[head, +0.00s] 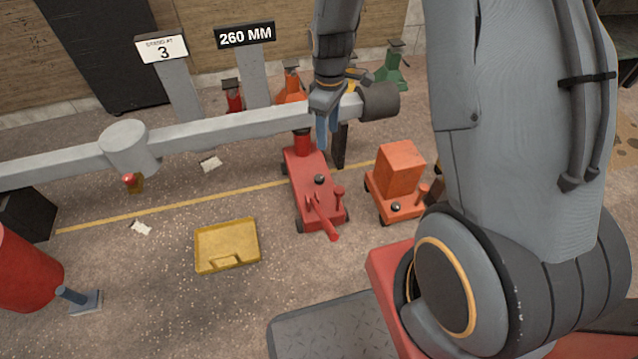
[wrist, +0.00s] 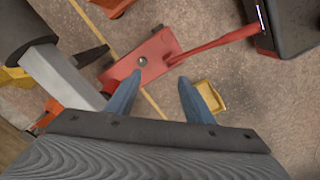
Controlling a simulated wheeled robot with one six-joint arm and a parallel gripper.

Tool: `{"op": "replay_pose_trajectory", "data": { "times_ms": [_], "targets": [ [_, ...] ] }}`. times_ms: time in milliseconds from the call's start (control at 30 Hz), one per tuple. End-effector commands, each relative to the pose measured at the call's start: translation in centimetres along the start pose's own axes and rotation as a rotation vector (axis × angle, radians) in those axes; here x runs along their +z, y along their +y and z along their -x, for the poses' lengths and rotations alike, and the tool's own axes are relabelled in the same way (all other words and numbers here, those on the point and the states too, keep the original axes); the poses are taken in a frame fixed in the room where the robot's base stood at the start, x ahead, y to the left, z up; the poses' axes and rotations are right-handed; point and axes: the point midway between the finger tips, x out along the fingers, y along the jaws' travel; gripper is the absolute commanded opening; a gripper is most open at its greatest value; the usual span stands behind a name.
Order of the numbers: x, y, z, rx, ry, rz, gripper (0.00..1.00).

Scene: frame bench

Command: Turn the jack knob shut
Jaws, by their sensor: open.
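A red floor jack (head: 305,170) stands under the grey beam (head: 220,128) in the head view. A small dark round knob (head: 319,179) sits on its top, and a red handle (head: 322,218) slopes toward me. In the wrist view the jack (wrist: 160,48), its knob (wrist: 142,61) and its handle (wrist: 215,45) show beyond the fingertips. My gripper (head: 326,140) hangs by the beam, above the jack's far end. Its blue fingers are apart and empty in the wrist view (wrist: 159,78). Which way the knob is turned cannot be seen.
An orange jack (head: 400,170) stands close on the right. The beam's dark end (head: 380,101) is close beside my gripper. Signs read "3" (head: 162,48) and "260 MM" (head: 245,36). Floor left of the red jack is mostly clear.

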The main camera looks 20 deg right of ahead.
Motion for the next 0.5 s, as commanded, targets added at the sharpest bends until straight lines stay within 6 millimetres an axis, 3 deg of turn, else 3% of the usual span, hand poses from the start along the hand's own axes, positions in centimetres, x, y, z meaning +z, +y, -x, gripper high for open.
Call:
{"op": "replay_pose_trajectory", "data": {
  "times_ms": [33, 200, 400, 500],
  "targets": [
    [-0.8, 1.0, -3.6, -0.002, -0.002, 0.034, 0.48],
    [-2.8, 3.4, -11.2, -0.003, -0.003, 0.159, 0.48],
    [-4.3, 5.3, -17.8, -0.002, -0.002, 0.271, 0.48],
    [-4.7, 5.8, -19.5, -0.001, -0.002, 0.303, 0.48]
  ]
}}
